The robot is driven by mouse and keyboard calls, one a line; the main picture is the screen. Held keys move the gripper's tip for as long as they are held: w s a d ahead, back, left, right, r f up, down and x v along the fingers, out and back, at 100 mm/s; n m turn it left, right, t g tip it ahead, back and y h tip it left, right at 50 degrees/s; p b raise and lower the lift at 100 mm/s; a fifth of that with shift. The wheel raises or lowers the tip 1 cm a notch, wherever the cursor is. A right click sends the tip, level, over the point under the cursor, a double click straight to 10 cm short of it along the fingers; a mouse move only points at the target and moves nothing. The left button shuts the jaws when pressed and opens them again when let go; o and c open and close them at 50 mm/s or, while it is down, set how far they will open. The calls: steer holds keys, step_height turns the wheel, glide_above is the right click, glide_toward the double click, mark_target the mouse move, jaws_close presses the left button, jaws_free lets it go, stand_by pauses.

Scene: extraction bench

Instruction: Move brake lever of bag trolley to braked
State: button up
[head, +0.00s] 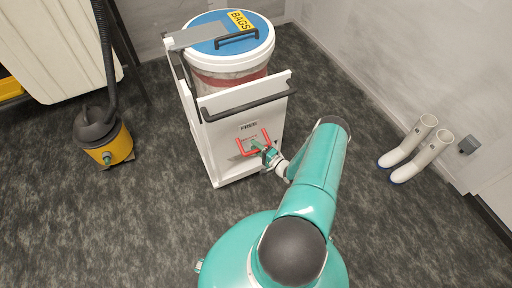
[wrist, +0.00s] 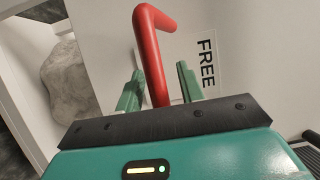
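The bag trolley (head: 232,158) is a white cart with a drum on it, standing at the centre of the head view. Its red brake lever (head: 242,149) is on the front panel below the label "FREE" (head: 249,126). My gripper (head: 262,148) is at the lever, partly covering it. In the wrist view, the bent red lever (wrist: 152,58) passes between the two green fingers of my gripper (wrist: 160,72). The fingers are open, with gaps on both sides of the lever. The lower end of the lever is hidden behind my gripper body.
A black handle bar (head: 247,107) crosses the trolley above the lever. The drum (head: 230,62) has a blue lid marked "BAGS". A yellow and black vacuum (head: 108,142) stands at left. White boots (head: 410,150) stand by the right wall. The dark floor around the trolley is clear.

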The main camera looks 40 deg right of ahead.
steer(key=s+d, duration=0.1)
steer(key=s, duration=1.2)
steer(key=shift+s+d+f, duration=0.2)
steer(key=shift+s+d, duration=0.05)
steer(key=shift+s, duration=0.05)
